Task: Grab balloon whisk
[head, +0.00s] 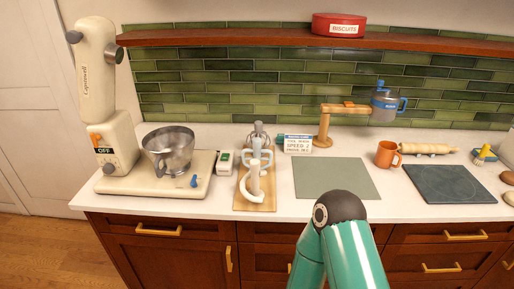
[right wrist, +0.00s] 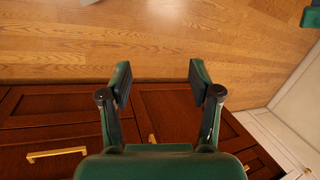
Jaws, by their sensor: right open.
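The balloon whisk (head: 258,131) appears to be the wire-looped tool at the back end of a wooden board (head: 265,207) on the white counter. It is small and partly hidden by the grey flat beater (head: 260,155) in front of it. A white dough hook (head: 253,187) is nearest on the same board. My right gripper (right wrist: 160,83) is open and empty in the right wrist view, with wooden floor and dark red cabinet fronts beyond it. No gripper shows in the head view, and my left gripper is out of sight.
A cream stand mixer (head: 104,138) with a steel bowl (head: 168,151) stands left of the board. A small white timer (head: 224,162) sits between them. A grey-green mat (head: 335,178) on the right is bare. A wooden stand (head: 325,127) and sign (head: 298,144) are behind.

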